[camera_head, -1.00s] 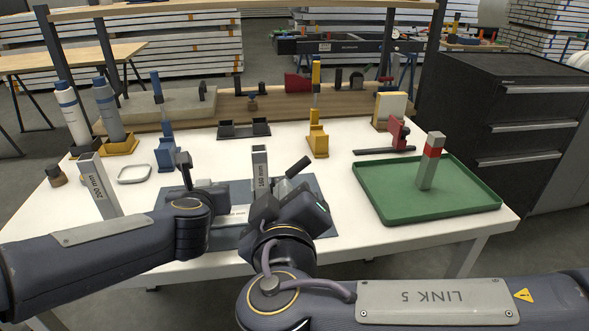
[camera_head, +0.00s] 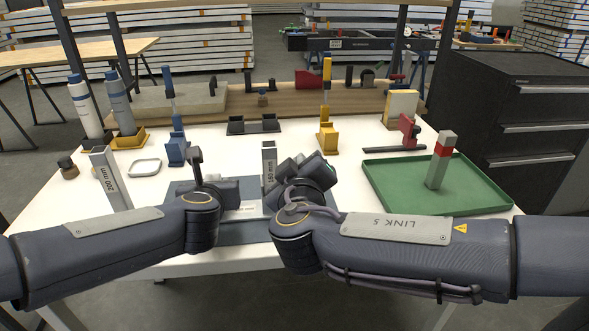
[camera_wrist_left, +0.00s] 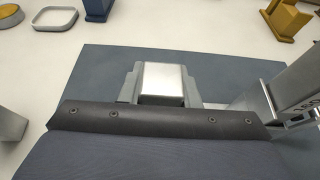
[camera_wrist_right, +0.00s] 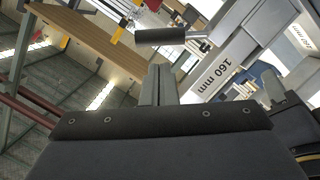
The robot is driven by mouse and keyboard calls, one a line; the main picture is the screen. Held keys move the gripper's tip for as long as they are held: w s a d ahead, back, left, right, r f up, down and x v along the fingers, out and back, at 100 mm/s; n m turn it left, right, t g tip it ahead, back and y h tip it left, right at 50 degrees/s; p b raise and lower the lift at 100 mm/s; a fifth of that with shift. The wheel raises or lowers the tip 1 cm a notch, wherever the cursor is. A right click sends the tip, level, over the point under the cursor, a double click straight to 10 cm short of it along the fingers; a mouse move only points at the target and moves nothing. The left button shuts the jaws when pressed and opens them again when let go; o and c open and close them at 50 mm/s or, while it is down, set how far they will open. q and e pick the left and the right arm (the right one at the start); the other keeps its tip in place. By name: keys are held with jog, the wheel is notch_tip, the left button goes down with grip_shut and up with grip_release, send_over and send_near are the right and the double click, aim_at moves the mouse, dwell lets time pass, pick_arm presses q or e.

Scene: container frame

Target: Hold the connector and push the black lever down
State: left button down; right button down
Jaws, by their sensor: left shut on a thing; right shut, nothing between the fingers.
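My left gripper (camera_head: 236,196) is low over the grey-blue mat (camera_head: 180,187). In the left wrist view its fingers (camera_wrist_left: 162,88) are shut on a silver block, which I take for the connector (camera_wrist_left: 163,80). An upright metal bar marked 160 mm (camera_head: 269,160) stands beside it, and it also shows in the right wrist view (camera_wrist_right: 222,68). My right gripper (camera_head: 305,170) is just right of this bar. Its fingers (camera_wrist_right: 158,72) are shut and empty. The black lever's cylindrical handle (camera_wrist_right: 160,37) lies just beyond the fingertips; a gap or contact cannot be told. The lever is mostly hidden in the head view.
A green tray (camera_head: 395,198) with a red-banded post (camera_head: 440,160) is at the right. A 200 mm bar (camera_head: 110,180) stands at the left. Blue (camera_head: 176,145) and yellow (camera_head: 327,135) holders and a black rack (camera_head: 254,125) stand behind. White table is clear between them.

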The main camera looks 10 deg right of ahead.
jog(key=shift+w+d+f, duration=0.5)
jog(key=shift+f, duration=0.05)
